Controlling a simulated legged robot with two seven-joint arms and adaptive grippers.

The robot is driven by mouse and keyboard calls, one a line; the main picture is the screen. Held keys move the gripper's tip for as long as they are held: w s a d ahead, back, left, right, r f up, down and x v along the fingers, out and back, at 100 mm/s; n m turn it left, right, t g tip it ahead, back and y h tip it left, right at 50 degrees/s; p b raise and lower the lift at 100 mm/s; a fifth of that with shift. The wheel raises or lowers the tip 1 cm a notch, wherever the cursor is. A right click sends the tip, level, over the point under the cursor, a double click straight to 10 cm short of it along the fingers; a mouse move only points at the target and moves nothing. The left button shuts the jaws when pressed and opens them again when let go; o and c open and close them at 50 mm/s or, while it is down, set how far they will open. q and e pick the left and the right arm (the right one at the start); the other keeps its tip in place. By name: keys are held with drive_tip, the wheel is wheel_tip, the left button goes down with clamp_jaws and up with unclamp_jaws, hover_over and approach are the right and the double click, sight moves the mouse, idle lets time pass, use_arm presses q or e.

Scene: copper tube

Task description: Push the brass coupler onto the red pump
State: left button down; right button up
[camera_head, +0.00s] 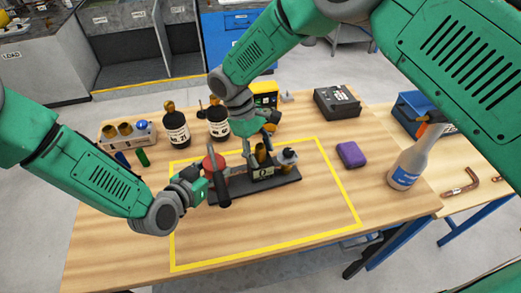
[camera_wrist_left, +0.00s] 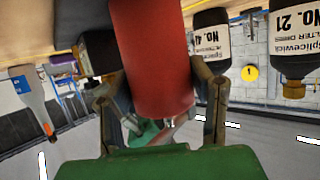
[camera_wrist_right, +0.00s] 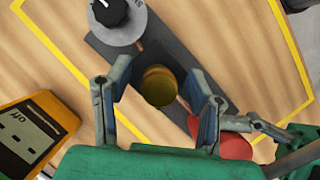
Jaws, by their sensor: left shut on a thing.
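The red pump (camera_head: 213,163) stands at the left end of the dark base. My left gripper (camera_head: 196,186) is shut on its red body (camera_wrist_left: 152,60), with one finger on each side in the left wrist view (camera_wrist_left: 158,100). The brass coupler (camera_head: 261,154) is at the middle of the base. My right gripper (camera_head: 264,140) is above it. In the right wrist view the coupler's round top (camera_wrist_right: 158,86) lies between the two fingers (camera_wrist_right: 162,95), with a gap on each side. The right gripper looks open. The coupler's lower part is hidden there.
The dark base (camera_head: 285,178) sits inside a yellow outline on the wooden table. A knob on a pale disc (camera_wrist_right: 118,12) is beside the coupler. Black bottles (camera_head: 176,128), a yellow meter (camera_head: 264,92), a purple block (camera_head: 351,154) and a spray bottle (camera_head: 408,165) stand around. The front table area is clear.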

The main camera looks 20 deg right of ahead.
drive_tip(key=v, duration=1.2)
use_arm(q)
drive_tip(key=c, duration=0.6)
unclamp_jaws()
drive_tip(key=shift+c, duration=0.2)
drive_tip(key=shift+a, duration=0.1)
drive_tip(key=shift+s+a, duration=0.15)
drive_tip(key=v, duration=1.1)
drive_tip(key=shift+s+a, duration=0.15)
drive_tip(key=shift+a, duration=0.15)
